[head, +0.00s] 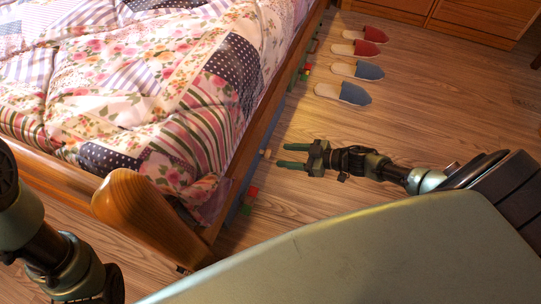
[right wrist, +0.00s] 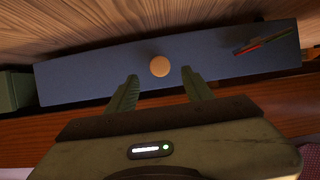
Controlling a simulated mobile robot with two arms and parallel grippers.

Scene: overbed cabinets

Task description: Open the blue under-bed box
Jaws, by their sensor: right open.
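The blue under-bed box (right wrist: 90,78) shows in the right wrist view as a long blue front with a round wooden knob (right wrist: 159,66) near its middle. In the head view only a narrow blue strip shows beneath the bed's side rail, with the small knob (head: 267,153) beside it. My right gripper (head: 279,156) is open at floor height and points left at the knob. In the right wrist view its two green fingers (right wrist: 160,74) lie on either side of the knob, and no grip on it shows. My left gripper is out of view; only part of the left arm shows.
The wooden bed (head: 135,205) with a patchwork quilt stands at left. Red slippers (head: 355,47) and blue slippers (head: 342,93) lie on the floor beyond my gripper. A green box (right wrist: 17,97) adjoins the blue front. Bare floor (head: 300,205) lies around my right gripper.

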